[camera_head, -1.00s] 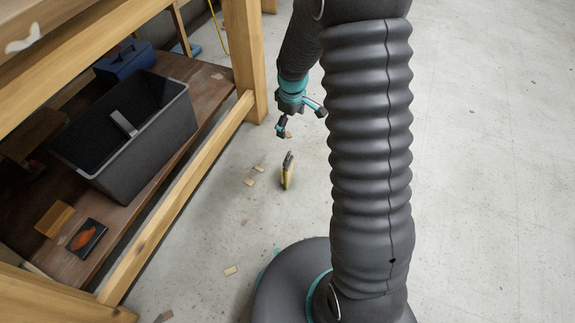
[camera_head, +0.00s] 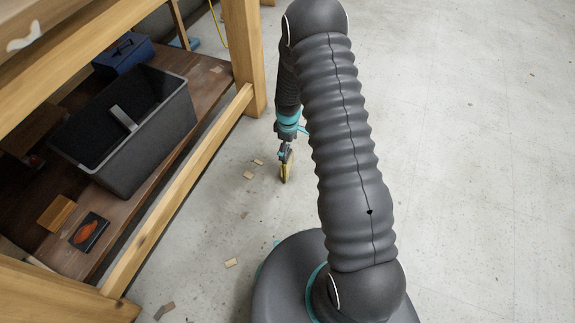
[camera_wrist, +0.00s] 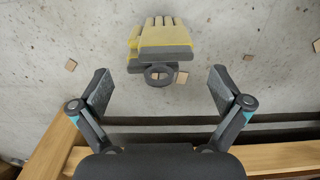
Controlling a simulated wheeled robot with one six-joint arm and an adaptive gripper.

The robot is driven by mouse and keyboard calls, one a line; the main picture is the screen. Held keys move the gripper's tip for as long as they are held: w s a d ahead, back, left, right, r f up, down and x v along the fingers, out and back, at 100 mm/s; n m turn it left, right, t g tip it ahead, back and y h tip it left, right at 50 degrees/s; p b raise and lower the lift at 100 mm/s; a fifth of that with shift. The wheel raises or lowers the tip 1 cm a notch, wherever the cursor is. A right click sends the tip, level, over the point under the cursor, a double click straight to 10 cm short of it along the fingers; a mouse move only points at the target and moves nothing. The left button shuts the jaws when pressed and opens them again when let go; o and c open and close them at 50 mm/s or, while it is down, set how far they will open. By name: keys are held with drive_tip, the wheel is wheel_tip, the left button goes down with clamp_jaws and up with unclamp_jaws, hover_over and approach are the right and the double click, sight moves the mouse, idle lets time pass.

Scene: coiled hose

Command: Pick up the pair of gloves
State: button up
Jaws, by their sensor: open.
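The pair of gloves shows in the wrist view (camera_wrist: 165,35), yellow fingers with grey cuffs and a dark round piece at the near edge. In the head view the gloves (camera_head: 284,176) are a narrow yellow shape on the concrete floor, partly hidden by my gripper. My gripper (camera_wrist: 160,88) is open, its two fingers spread wide to left and right, with the gloves centred just beyond the fingertips. Nothing is held. In the head view my gripper (camera_head: 286,152) points down, right above the gloves; I cannot tell whether it touches them.
A wooden workbench (camera_head: 178,205) stands at the left. Its lower shelf holds a black open bin (camera_head: 165,135), a blue toolbox (camera_head: 125,57) and small items. Small wood chips (camera_head: 231,263) lie scattered on the floor. The floor to the right is clear.

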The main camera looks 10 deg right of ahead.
sight(287, 153)
wheel_tip(287, 153, down, 6)
drive_tip(key=shift+w+a+r, duration=0.1)
drive_tip(key=shift+w+a, duration=0.05)
idle(0.3)
drive_tip(key=c, duration=0.8)
drive_tip(key=shift+r, duration=0.55)
drive_tip(key=r, duration=0.2)
drive_tip(key=d+r, duration=0.1)
drive_tip(key=shift+s+d+r, duration=0.1)
drive_tip(key=shift+s+r, duration=0.3)
drive_tip(key=s+d+r, duration=0.6)
drive_tip(key=d, duration=0.2)
drive_tip(key=shift+s, duration=0.15)
